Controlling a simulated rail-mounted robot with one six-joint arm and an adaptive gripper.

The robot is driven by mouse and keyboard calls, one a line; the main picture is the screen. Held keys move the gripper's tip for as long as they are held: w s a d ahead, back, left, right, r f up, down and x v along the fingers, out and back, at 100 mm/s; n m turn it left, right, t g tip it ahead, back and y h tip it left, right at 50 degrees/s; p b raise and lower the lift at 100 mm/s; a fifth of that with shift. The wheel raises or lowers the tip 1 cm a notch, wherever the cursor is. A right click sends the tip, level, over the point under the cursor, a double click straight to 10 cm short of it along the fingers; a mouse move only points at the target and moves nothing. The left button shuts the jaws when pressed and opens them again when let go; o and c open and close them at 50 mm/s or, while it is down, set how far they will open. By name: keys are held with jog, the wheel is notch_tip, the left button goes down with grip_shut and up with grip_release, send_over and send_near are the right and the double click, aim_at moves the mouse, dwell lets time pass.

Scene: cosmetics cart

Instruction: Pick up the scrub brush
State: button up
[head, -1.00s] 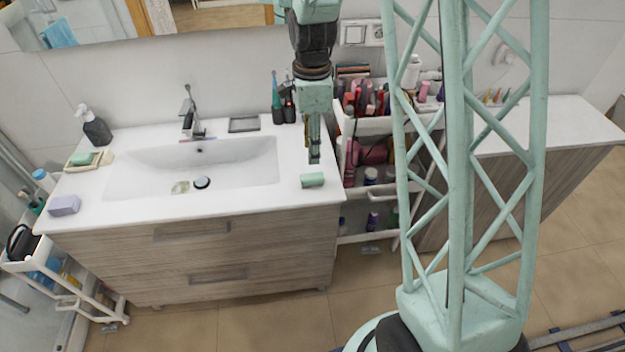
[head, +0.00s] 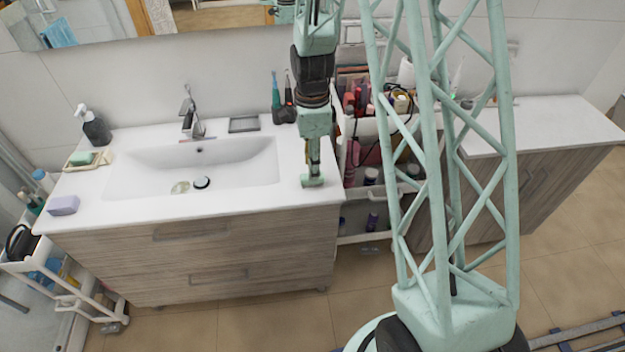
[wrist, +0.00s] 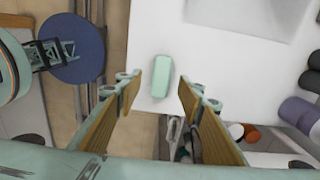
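The scrub brush appears to be the small mint-green rounded block (head: 314,183) on the front right corner of the white sink counter. In the wrist view the block (wrist: 161,76) lies upright in the picture on the white surface, just beyond the fingertips. My gripper (head: 312,174) points down right over it, and its fingers partly hide the block in the head view. In the wrist view my gripper (wrist: 172,88) is open, with its tan finger pads spread to either side. I cannot see contact with the block.
A white cart (head: 354,126) full of cosmetics stands close to the right of the counter. The sink basin (head: 240,160) is to the left. Dark toothbrush holders (head: 283,113) stand behind my gripper. The counter front edge is close to the block.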

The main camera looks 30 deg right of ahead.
aim_at(303, 177)
jog(key=shift+f, duration=0.15)
jog(key=shift+d+f, duration=0.1)
jog(key=shift+f, duration=2.35)
jog(key=c, duration=1)
